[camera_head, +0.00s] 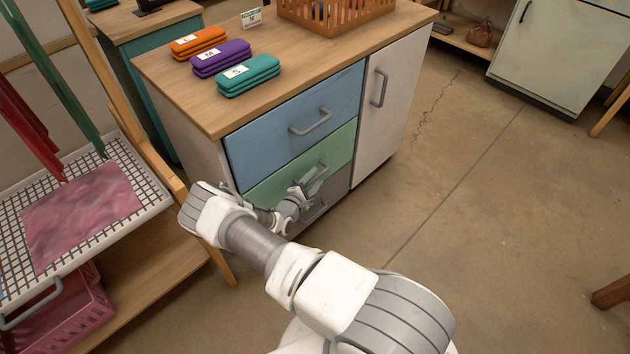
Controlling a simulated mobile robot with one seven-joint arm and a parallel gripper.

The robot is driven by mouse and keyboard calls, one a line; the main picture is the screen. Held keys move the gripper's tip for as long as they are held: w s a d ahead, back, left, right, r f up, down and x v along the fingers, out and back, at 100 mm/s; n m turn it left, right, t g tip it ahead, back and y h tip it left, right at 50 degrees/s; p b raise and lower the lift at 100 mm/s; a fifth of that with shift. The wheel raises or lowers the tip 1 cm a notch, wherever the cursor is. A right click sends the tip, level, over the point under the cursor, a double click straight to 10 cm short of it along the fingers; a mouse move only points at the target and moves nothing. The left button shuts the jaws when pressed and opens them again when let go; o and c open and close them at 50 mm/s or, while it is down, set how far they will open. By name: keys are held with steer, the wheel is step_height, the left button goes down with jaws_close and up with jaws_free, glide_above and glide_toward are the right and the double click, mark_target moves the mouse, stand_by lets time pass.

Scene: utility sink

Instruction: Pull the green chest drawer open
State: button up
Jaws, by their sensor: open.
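The chest has a blue drawer (292,127) on top, a green drawer (339,147) below it and a grey drawer (337,189) at the bottom. The green drawer front looks flush with the others, so it appears closed. Its grey bar handle (322,165) is partly hidden by my gripper. My gripper (309,178) is open, in front of the green drawer, with its fingers at or very close to the handle. I cannot tell whether the handle lies between the fingers. My arm covers the lower left of the chest.
A white door (390,95) is right of the drawers. Teal, purple and orange cases and an orange basket (340,15) sit on the chest's wooden top (180,78). A drying rack (150,205) with a pink cloth stands close on the left. The concrete floor (480,200) on the right is clear.

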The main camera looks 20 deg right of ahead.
steer(key=shift+w+d, duration=0.15)
steer(key=shift+d, duration=0.15)
jaws_close()
stand_by(1.3)
